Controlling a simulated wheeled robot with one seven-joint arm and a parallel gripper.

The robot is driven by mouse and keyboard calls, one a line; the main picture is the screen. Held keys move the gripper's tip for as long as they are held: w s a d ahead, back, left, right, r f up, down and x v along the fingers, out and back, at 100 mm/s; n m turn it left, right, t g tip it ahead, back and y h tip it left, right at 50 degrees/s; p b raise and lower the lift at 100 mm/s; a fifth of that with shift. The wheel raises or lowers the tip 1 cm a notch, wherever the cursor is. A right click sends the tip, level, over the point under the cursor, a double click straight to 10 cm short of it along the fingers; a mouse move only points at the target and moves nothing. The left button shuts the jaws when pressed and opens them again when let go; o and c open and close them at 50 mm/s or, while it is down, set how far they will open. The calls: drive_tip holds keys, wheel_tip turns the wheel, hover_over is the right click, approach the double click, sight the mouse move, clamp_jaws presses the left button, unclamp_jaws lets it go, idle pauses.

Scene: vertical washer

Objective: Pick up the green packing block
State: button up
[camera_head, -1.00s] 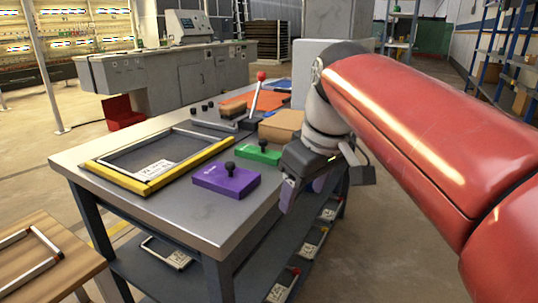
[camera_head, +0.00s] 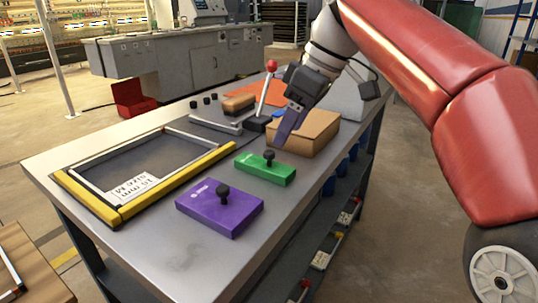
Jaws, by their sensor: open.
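The green packing block (camera_head: 264,171) lies flat on the metal table, with a black knob (camera_head: 269,155) standing on its top. My gripper (camera_head: 287,130) is open and points downward, above and a little to the right of the green block. Its fingers are apart from the block and overlap the view of the brown box behind. Only part of the finger gap shows from this angle.
A purple block (camera_head: 222,208) with a black knob lies in front of the green one. A brown box (camera_head: 312,135) stands behind it. A yellow-edged frame (camera_head: 160,195) lies left. A red-knobbed lever (camera_head: 267,88) rises behind. Bare tabletop (camera_head: 180,258) shows in front.

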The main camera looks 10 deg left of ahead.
sight(273, 152)
drive_tip(key=shift+w+a+f, duration=0.15)
drive_tip(key=shift+f, duration=0.2)
drive_tip(key=x, duration=0.2)
drive_tip(key=b+x, duration=0.1)
drive_tip(key=x, duration=0.4)
drive_tip(key=shift+s+a+r, duration=0.1)
drive_tip(key=shift+s+a, duration=0.05)
drive_tip(key=shift+s, duration=0.15)
drive_tip(key=shift+c, duration=0.3)
drive_tip(key=c, duration=1.1)
drive_tip(key=shift+c, duration=0.2)
drive_tip(key=shift+r, duration=0.15)
